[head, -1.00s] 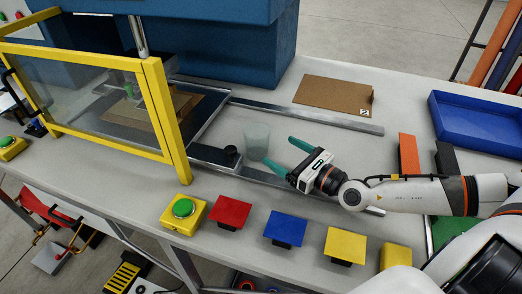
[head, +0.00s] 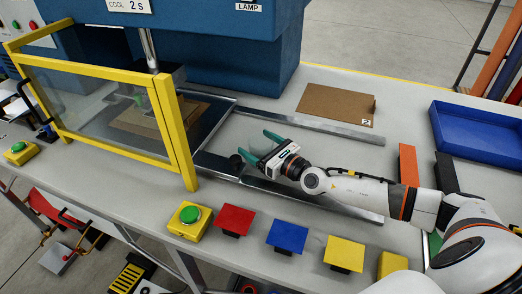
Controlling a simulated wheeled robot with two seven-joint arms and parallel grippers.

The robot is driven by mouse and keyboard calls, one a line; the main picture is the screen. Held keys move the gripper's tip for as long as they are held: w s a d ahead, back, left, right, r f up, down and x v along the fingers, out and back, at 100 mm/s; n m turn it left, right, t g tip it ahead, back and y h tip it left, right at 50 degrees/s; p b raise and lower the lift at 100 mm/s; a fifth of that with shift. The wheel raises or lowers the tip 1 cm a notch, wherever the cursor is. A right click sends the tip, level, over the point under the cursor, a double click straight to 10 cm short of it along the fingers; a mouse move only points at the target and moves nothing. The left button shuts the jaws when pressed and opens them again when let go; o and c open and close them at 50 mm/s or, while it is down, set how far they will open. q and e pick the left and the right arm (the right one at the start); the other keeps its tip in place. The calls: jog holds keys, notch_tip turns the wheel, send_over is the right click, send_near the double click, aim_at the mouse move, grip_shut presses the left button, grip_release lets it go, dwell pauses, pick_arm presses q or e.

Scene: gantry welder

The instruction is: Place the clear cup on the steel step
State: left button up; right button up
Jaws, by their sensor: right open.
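My right gripper (head: 254,144) is open above the grey table, with its two green fingers pointing left and spread apart. The clear cup, seen standing upright in the earlier frame, is hard to make out now. Its place is at the green fingers, and I cannot tell whether they touch it. Two flat steel rails lie on the table, a far one (head: 310,123) and a near one (head: 325,201). I cannot tell which steel part is the step. My left gripper is not in view.
A yellow-framed clear guard (head: 186,150) stands at the left before the blue press. A green button (head: 190,214) and red (head: 234,219), blue (head: 287,235) and yellow (head: 344,252) plates line the front edge. A blue tray (head: 480,140) and cardboard (head: 335,103) lie behind.

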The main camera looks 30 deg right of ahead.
jog(key=shift+w+a, duration=0.2)
jog(key=shift+w, duration=0.4)
jog(key=shift+s, duration=0.1)
jog(key=c, duration=1.1)
